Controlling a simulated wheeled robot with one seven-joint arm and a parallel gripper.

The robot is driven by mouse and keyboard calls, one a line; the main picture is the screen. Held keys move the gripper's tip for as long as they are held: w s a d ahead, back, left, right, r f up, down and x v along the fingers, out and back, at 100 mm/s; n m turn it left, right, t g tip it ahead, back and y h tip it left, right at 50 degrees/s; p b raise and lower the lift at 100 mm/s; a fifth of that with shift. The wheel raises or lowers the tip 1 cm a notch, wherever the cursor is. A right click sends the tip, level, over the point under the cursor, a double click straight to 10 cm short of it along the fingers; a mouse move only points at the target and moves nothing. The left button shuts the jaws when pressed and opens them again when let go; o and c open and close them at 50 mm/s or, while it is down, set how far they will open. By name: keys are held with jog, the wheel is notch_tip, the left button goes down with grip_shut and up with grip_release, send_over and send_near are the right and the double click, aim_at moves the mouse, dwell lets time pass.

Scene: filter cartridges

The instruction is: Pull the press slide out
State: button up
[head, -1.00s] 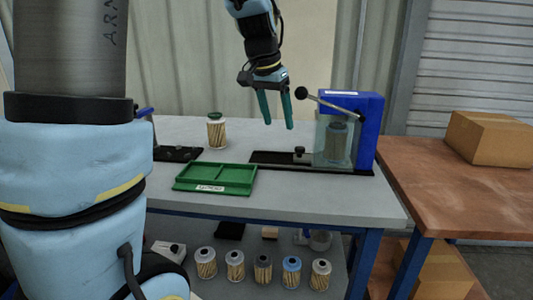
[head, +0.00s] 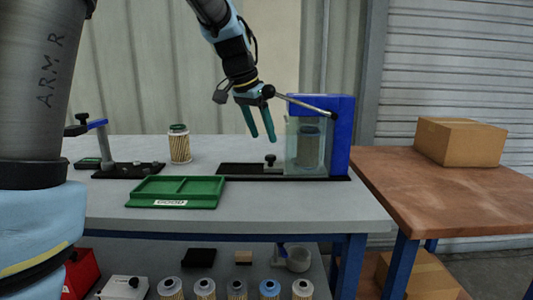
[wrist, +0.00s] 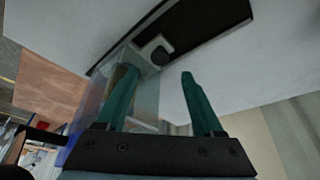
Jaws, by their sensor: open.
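The blue press (head: 341,135) stands at the right end of the grey bench, with a clear guard on its left side and a filter cartridge (head: 308,146) inside. Its slide track (head: 237,169) is a black strip running left from the guard. The slide's black knob (head: 270,160) stands up on the track just left of the guard; it also shows in the wrist view (wrist: 159,56). My gripper (head: 260,139) is open and empty, its green fingers pointing down just above and slightly left of the knob. The wrist view shows the knob beyond and between the fingertips.
The press lever, with a black ball (head: 268,91), reaches left close beside my gripper. A green tray (head: 177,192) lies front left. Another cartridge (head: 180,147) stands behind it, near a black fixture (head: 128,170). Several cartridges stand on the lower shelf. A cardboard box (head: 459,142) sits right.

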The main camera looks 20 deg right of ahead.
aim_at(270, 156)
jog(key=x, duration=0.6)
jog(key=shift+d+f, duration=0.1)
jog(key=shift+f, duration=0.2)
grip_shut()
dwell(1.1)
